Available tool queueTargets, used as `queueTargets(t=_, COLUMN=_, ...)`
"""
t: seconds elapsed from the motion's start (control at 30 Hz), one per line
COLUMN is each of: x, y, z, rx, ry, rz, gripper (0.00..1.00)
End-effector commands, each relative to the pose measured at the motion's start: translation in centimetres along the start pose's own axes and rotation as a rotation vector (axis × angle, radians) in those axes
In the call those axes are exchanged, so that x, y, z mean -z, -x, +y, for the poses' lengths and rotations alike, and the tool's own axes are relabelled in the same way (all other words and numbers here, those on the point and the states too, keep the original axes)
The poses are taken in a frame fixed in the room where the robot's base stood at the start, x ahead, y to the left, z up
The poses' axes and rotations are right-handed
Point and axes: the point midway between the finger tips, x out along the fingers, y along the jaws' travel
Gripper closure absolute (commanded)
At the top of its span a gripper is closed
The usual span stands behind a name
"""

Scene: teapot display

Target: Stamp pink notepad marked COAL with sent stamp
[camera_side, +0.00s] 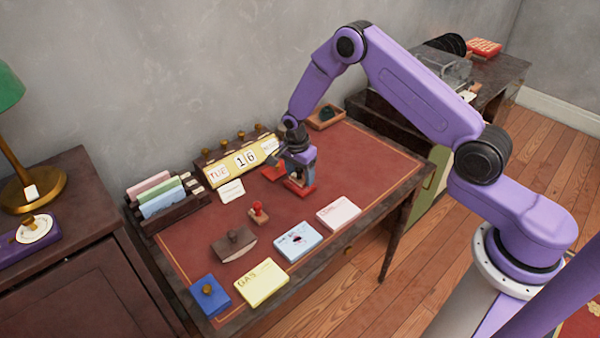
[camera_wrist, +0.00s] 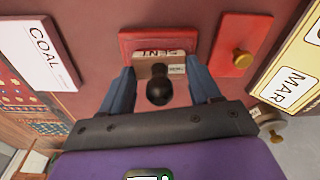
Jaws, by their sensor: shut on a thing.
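The pink notepad marked COAL (camera_side: 338,213) lies flat on the desk near its front right edge. It shows at upper left in the wrist view (camera_wrist: 42,45). My gripper (camera_side: 299,172) is shut on the sent stamp (camera_wrist: 159,90), with its blue fingers on either side of it. The stamp has a dark round knob and a wooden base with a SENT label. It is over the open red ink pad (camera_side: 300,188), which also shows in the wrist view (camera_wrist: 130,42). I cannot tell whether stamp and pad touch. In the side view my gripper mostly hides the stamp.
The red lid with a brass knob (camera_wrist: 239,50) lies beside the pad. The calendar (camera_side: 240,160) stands behind. A blue notepad (camera_side: 298,241), yellow GAS notepad (camera_side: 261,283), small red stamp (camera_side: 258,212), blotter (camera_side: 234,244) and blue box (camera_side: 210,297) lie leftward. Bare desk separates pad and pink notepad.

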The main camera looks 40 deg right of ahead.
Motion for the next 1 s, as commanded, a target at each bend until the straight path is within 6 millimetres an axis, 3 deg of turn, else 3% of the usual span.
queueTargets(t=1.0, x=0.7, y=6.3, z=0.0, rx=0.000, ry=0.000, rz=0.000, gripper=0.57)
